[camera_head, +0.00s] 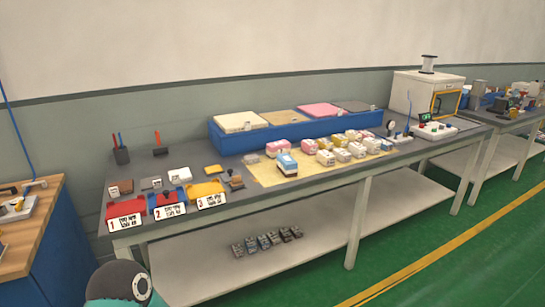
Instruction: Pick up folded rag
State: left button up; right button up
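I cannot make out for sure which item is a folded rag. Small pale items with pink, yellow or blue parts stand grouped on a pale yellow mat (262,174) on the long grey workbench (335,180). A blue and white block (287,164) stands at the group's front left. A flat white item (180,175) lies behind the numbered trays at the left end. Neither of my grippers is in view.
Red tray 1 (124,208), blue tray 2 and yellow tray 3 line the bench's left front edge. A long blue bin (232,140) with coloured slabs stands behind the mat. A white machine (420,92) stands right. Small blocks (265,242) lie on the lower shelf.

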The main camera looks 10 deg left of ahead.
aim_at(252, 158)
jog(key=z, duration=0.2)
jog(key=i, duration=1.45)
jog(key=u, duration=0.45)
